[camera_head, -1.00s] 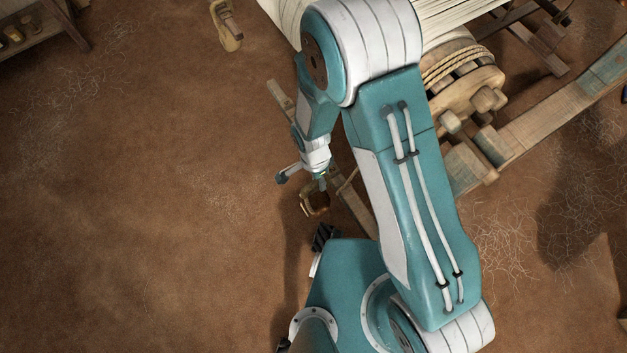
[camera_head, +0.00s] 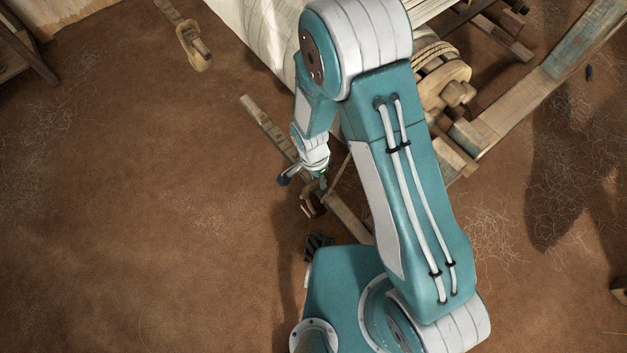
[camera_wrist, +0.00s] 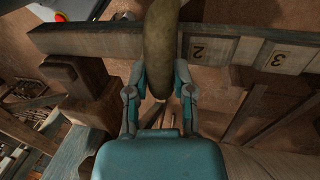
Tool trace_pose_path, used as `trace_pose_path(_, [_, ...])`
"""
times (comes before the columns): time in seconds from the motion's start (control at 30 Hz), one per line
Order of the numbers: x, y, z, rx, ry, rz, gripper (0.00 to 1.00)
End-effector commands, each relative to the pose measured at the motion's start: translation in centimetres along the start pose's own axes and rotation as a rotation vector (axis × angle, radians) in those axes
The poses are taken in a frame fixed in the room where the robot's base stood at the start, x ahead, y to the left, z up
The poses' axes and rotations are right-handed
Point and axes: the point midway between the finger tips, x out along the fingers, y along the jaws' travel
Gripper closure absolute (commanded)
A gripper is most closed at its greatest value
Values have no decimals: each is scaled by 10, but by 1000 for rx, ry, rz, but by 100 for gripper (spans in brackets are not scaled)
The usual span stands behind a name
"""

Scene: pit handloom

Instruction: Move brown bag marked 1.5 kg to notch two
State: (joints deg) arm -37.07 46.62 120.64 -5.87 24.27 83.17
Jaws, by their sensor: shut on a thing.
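In the wrist view my gripper (camera_wrist: 160,88) is shut on a long, rounded, brown-olive piece (camera_wrist: 160,40), seemingly part of the brown bag. No 1.5 kg mark is readable. The piece crosses in front of a wooden beam (camera_wrist: 105,40), just left of the plate marked 2 (camera_wrist: 198,50); whether it touches the beam, I cannot tell. A plate marked 3 (camera_wrist: 278,58) is farther right. In the head view my gripper (camera_head: 319,176) is small and partly hidden, with a brown looped thing (camera_head: 309,207) just below it, beside the slanting beam (camera_head: 262,122).
Another wooden looped piece (camera_head: 193,48) is at the upper left. The earth floor (camera_head: 130,200) on the left is open.

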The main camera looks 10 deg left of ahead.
Motion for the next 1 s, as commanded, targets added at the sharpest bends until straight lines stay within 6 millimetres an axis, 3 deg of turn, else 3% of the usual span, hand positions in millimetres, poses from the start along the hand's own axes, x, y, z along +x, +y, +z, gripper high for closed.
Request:
trace_pose_path(0.33, [-1, 0, -20, 0, 1, -2, 100])
trace_pose_path(1.0, [23, -5, -19, -1, 1, -1, 100])
